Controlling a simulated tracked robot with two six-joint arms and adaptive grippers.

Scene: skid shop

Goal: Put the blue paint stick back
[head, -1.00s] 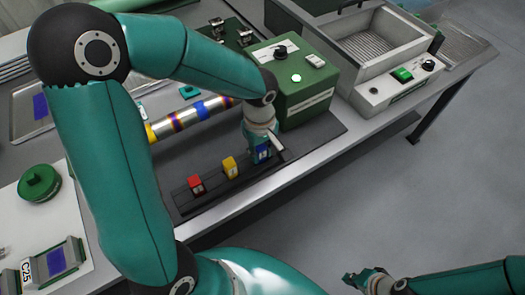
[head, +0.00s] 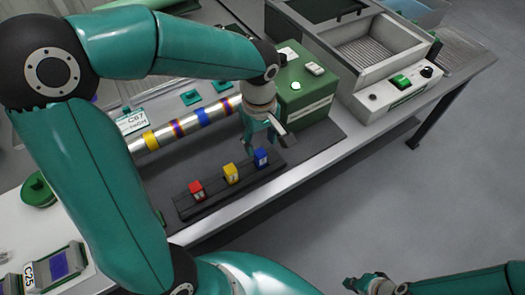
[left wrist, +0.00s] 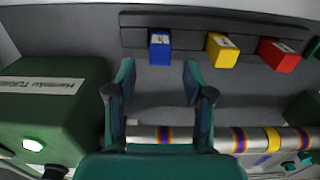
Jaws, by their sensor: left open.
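The blue paint stick (head: 262,158) stands in the right-hand place of the dark rack (head: 215,194), in line with the yellow stick (head: 231,173) and the red stick (head: 197,190). In the left wrist view the blue stick (left wrist: 160,48) sits at the rack (left wrist: 190,38), ahead of my fingers. My left gripper (head: 264,139) is open and empty, just behind and above the blue stick, apart from it. Its two fingers (left wrist: 158,76) show spread in the left wrist view. My right gripper (head: 372,283) is at the bottom edge, far from the rack; its jaw state is unclear.
A banded metal tube (head: 190,125) lies behind the rack. A green box (head: 305,97) with a lit button stands right of my left gripper. A grey bath unit (head: 370,55) is further right. The bench's front edge runs close in front of the rack.

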